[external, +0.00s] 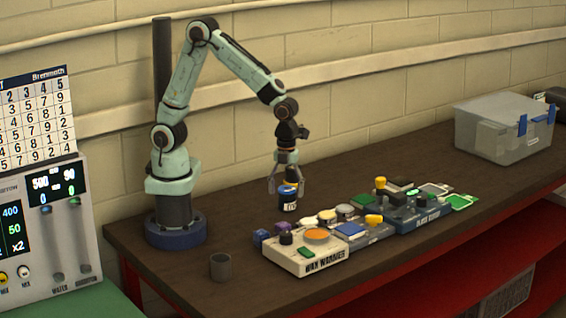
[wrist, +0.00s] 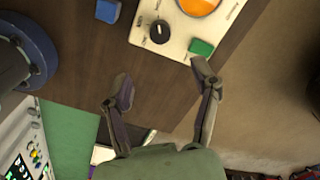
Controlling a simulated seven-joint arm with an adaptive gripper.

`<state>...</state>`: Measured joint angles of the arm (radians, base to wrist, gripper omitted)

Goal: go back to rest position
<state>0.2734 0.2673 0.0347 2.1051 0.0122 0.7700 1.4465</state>
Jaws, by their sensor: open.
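My gripper (external: 287,188) hangs above the dark table, fingers pointing down, with the arm bent out from its base. In the wrist view my gripper (wrist: 163,84) has its two fingers spread wide, with only bare wood showing between them.
A white wax warmer (external: 306,262) with an orange dish stands in front; it also shows in the wrist view (wrist: 150,45). Other coloured devices (external: 419,212) line up rightward. A grey cup (external: 220,266) stands front left. A clear bin (external: 503,128) is at back right.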

